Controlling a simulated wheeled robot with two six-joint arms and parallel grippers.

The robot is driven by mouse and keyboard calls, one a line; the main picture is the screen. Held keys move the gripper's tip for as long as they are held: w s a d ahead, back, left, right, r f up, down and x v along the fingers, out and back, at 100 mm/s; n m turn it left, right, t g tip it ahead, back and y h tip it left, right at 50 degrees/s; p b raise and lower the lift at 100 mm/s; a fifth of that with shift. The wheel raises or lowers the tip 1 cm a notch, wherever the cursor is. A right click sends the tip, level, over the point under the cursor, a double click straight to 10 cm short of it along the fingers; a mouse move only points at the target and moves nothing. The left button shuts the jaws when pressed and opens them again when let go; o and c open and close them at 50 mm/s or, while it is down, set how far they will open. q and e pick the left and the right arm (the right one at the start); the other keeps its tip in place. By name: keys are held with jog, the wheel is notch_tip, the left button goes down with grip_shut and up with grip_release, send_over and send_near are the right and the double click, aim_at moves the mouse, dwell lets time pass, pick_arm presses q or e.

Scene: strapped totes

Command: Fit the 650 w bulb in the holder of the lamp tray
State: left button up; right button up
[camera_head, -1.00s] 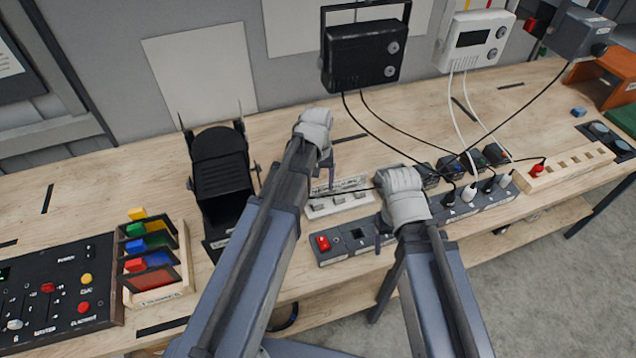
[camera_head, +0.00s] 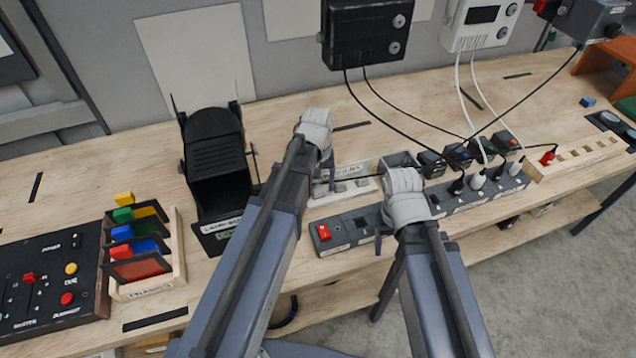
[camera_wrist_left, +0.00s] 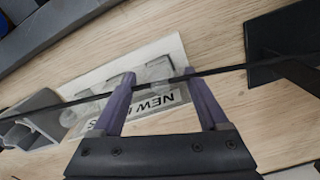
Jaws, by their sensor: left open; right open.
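A white tray (camera_head: 350,190) lies on the bench with a label and several small grey pieces on it. In the left wrist view the tray (camera_wrist_left: 165,55) has a label reading "NEW B…", partly covered; I cannot tell which piece is the 650 w bulb. My left gripper (camera_head: 326,182) is open and empty above this tray; its two fingers (camera_wrist_left: 160,77) frame part of it. A black lamp housing (camera_head: 215,165) stands to the left, with a labelled tray part (camera_head: 220,235) at its front; its holder is not visible. My right gripper (camera_head: 379,238) is open by the power strip.
A grey power strip (camera_head: 350,236) with a red switch runs along the front edge, plugs at its right. A colour-filter rack (camera_head: 148,285) and control desk (camera_head: 45,280) are at left. Dark cables (camera_head: 405,122) cross the bench. Bare wood lies behind the left gripper.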

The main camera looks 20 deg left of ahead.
aim_at(318, 181)
pick_arm(q)
jog(key=shift+f, duration=0.55)
jog(key=shift+r, duration=0.1)
jog(key=shift+c, duration=0.2)
grip_shut()
dwell(0.5)
jog(key=shift+r+p, duration=1.85)
jog(key=shift+r, duration=0.15)
